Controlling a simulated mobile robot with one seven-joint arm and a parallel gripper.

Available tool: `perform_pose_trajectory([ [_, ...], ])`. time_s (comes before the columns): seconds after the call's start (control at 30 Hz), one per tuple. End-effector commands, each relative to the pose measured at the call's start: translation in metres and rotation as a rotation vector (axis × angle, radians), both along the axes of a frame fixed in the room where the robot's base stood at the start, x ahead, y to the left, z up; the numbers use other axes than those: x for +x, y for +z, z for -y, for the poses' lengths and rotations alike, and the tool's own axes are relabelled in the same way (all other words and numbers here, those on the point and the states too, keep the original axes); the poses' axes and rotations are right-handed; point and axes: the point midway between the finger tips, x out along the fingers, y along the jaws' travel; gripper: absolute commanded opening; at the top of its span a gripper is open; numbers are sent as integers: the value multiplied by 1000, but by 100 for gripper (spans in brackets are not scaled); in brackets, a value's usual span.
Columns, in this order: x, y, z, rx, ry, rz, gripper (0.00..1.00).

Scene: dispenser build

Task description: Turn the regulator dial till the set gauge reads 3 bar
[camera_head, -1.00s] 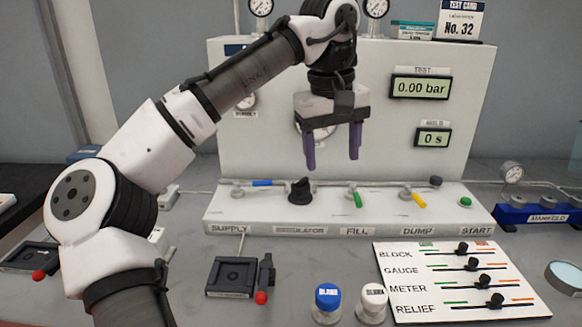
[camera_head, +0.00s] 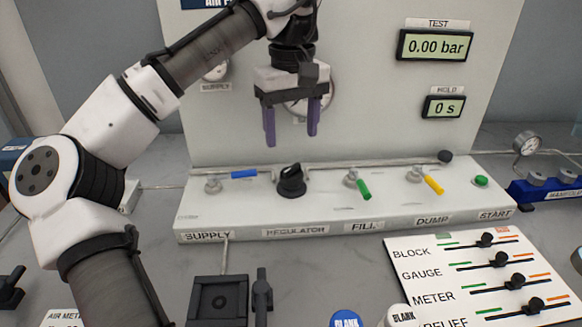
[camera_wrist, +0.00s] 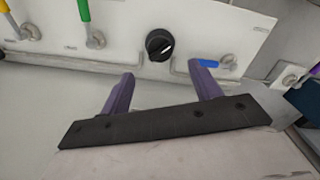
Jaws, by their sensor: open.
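The regulator dial (camera_head: 291,181) is a black knob on the white bench panel, above the REGULATOR label. It also shows in the wrist view (camera_wrist: 159,45), beyond my fingertips and between their lines. My gripper (camera_head: 291,140) is open and empty, with purple fingers pointing down. It hangs above the dial, apart from it. In the wrist view my gripper (camera_wrist: 166,82) has its fingers spread. A round gauge (camera_head: 312,108) on the upright panel is mostly hidden behind my gripper, so its reading cannot be told. It may be the set gauge; its label is hidden.
The blue supply lever (camera_head: 243,174) is left of the dial. The green fill lever (camera_head: 361,188) and yellow dump lever (camera_head: 431,183) are to its right. A thin pipe runs behind them. The test display (camera_head: 435,46) reads 0.00 bar. A slider card (camera_head: 480,275) lies in front.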

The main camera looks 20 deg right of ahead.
Motion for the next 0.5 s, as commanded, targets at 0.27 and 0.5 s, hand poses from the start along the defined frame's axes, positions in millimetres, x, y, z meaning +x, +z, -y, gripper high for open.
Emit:
perform_pose_trajectory([
  [0.27, -1, -57, 0, -1, 0, -1, 63],
  [0.5, 0, -81, 0, -1, 1, 1, 63],
])
